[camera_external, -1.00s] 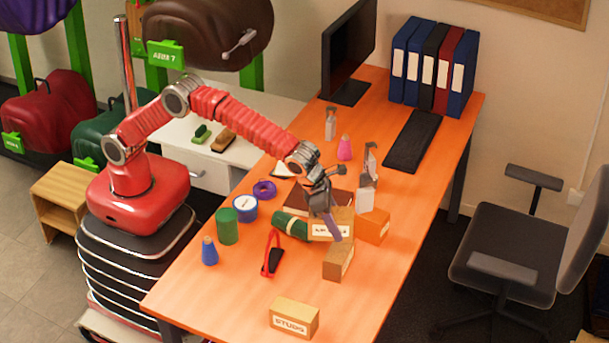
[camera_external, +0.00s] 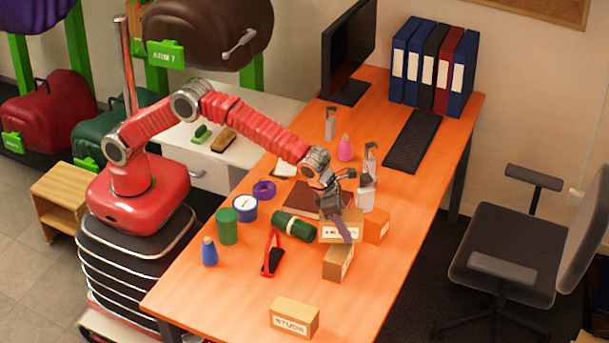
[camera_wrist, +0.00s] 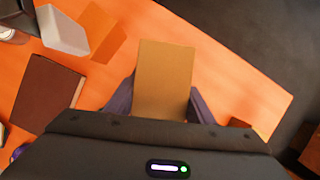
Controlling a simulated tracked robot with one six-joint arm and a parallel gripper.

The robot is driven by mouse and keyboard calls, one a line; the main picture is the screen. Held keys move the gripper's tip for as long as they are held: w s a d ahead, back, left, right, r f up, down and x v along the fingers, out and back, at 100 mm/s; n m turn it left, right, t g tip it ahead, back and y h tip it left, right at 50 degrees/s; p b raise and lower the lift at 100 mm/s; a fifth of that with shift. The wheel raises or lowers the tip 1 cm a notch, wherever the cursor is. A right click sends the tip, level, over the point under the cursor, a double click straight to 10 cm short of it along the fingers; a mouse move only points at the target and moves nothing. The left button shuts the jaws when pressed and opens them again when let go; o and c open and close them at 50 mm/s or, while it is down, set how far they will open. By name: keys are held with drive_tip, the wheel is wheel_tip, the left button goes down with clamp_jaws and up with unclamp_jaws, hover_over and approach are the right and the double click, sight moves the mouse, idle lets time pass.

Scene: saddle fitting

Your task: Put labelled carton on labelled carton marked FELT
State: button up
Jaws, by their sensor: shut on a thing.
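My gripper (camera_external: 341,226) is shut on a tan carton (camera_external: 328,232) with a white label; the label's lettering is partly hidden by a finger. The wrist view shows this carton (camera_wrist: 165,75) between the purple fingers. A brown carton (camera_external: 335,265) with a white label on its right side stands on the table just below the held one in the external view. I cannot tell whether the two touch. Its label is too small to read. Another tan carton (camera_external: 296,312), marked STUDS, stands near the front edge. I cannot read FELT on any carton.
An orange box (camera_external: 377,227) stands close to the right of the held carton. A green roll (camera_external: 294,226), a red-handled tool (camera_external: 273,255) and a dark brown book (camera_wrist: 45,95) lie to the left. Spray bottles (camera_external: 367,190) stand behind. The table between the brown and STUDS cartons is clear.

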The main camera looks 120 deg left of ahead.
drive_tip(key=shift+f, duration=0.15)
drive_tip(key=shift+f, duration=2.5)
drive_tip(key=shift+f, duration=0.1)
drive_tip(key=o, duration=1.3)
drive_tip(key=shift+o, duration=0.2)
drive_tip(key=v, duration=1.1)
drive_tip(key=shift+d, duration=0.1)
drive_tip(key=shift+s+r, duration=0.25)
drive_tip(key=shift+r, duration=0.3)
